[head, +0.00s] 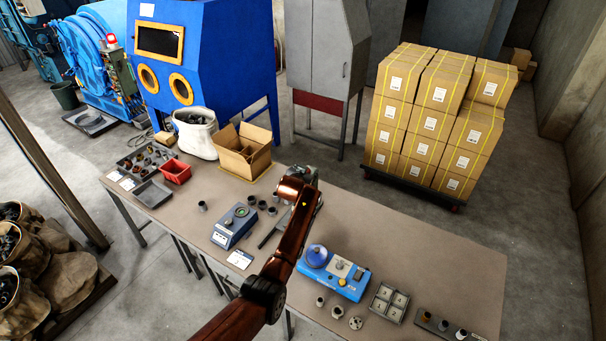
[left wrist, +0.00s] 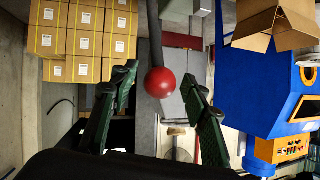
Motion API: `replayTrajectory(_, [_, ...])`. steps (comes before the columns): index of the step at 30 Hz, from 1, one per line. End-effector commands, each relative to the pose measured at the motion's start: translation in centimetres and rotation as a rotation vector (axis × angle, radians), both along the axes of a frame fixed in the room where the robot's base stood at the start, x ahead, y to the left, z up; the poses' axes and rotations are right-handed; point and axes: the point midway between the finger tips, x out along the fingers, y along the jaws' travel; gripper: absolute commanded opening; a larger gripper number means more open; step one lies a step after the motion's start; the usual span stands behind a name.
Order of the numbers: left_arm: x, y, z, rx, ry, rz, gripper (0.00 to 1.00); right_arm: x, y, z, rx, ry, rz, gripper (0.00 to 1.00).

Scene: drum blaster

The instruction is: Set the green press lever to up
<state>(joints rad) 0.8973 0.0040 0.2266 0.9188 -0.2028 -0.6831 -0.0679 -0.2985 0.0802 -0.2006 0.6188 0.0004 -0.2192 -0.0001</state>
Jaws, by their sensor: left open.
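In the left wrist view, a red ball knob (left wrist: 160,82) sits at the end of a grey rod (left wrist: 154,35) that comes down from the top edge. My left gripper (left wrist: 163,78) is open, with one dark green finger on each side of the knob. Gaps show on both sides, and I cannot tell how deep the knob lies between the fingers. In the head view my left gripper (head: 300,177) is over the middle of the bench. My arm hides what is below it, and I cannot make out a green press or its lever there. My right gripper is not in view.
The bench (head: 400,240) holds a blue-grey device (head: 235,226), a light blue device (head: 333,275), a red bin (head: 175,172), an open carton (head: 240,155) and several small dark cups. Stacked boxes (head: 430,125) stand behind. Bare bench lies right of my arm.

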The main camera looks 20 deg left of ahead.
Motion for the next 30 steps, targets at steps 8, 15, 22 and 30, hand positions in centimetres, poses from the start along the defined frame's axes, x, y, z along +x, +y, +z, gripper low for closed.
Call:
replayTrajectory(8, [-2.9,-0.1,1.5,-0.001,-0.002,0.000,0.43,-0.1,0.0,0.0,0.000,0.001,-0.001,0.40])
replayTrajectory(15, [-6.3,-0.1,3.3,-0.001,-0.002,0.001,0.43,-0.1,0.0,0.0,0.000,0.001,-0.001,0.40])
replayTrajectory(22, [-9.1,-0.2,4.8,-0.001,-0.002,0.000,0.43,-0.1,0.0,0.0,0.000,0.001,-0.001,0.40])
replayTrajectory(30, [-10.1,-0.3,5.4,0.000,-0.001,0.000,0.43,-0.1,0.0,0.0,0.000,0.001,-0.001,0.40])
